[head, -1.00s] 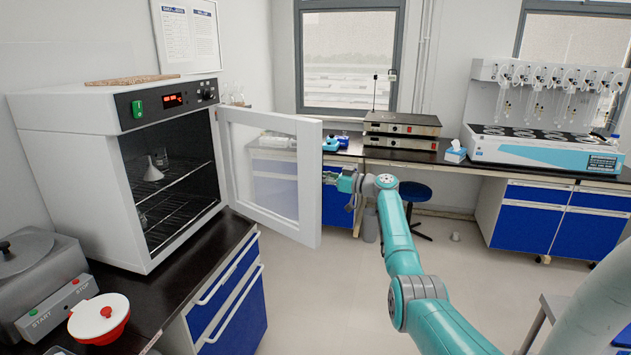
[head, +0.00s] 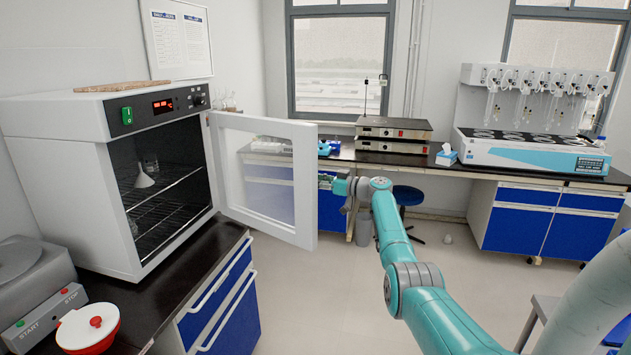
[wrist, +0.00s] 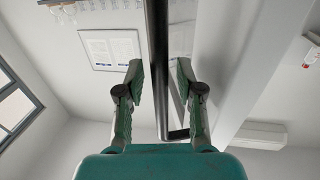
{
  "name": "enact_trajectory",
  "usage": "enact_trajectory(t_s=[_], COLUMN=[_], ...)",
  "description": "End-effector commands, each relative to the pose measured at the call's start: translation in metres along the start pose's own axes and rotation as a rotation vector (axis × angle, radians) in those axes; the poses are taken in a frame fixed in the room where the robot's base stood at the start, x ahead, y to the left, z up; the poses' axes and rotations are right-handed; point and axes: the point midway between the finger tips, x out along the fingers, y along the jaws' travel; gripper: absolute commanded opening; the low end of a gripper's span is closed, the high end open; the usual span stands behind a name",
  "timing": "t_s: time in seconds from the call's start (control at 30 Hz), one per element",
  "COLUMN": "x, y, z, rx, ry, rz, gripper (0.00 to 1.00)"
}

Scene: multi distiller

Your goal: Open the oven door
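The white oven (head: 60,160) stands on the bench at the left. Its glass-panelled door (head: 303,185) is swung wide open, hinged at the oven's right side. My gripper (head: 325,181) is at the door's outer edge in the head view, its tips partly hidden behind the door. In the wrist view, my gripper's two fingers (wrist: 160,82) are apart. A long dark bar (wrist: 157,60), seemingly part of the door, runs between them, with a gap beside each finger.
A red-and-white lidded pot (head: 88,328) and a grey device with START and STOP buttons (head: 45,315) are on the near bench. A blue stool (head: 407,196) stands behind my arm.

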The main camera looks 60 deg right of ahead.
Motion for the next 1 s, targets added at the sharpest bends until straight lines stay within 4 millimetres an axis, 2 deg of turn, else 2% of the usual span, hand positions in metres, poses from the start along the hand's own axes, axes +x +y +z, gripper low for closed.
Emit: enact_trajectory(t_s=[0.37, 0.73, 1.0], x=[-0.005, -0.058, -0.075], y=[0.000, 0.001, 0.000], z=[-0.001, 0.000, -0.001], rx=[-0.002, -0.002, -0.001], ry=[0.002, 0.001, 0.001], rz=[0.000, 0.002, 0.000], gripper=[0.41, 0.41, 0.41])
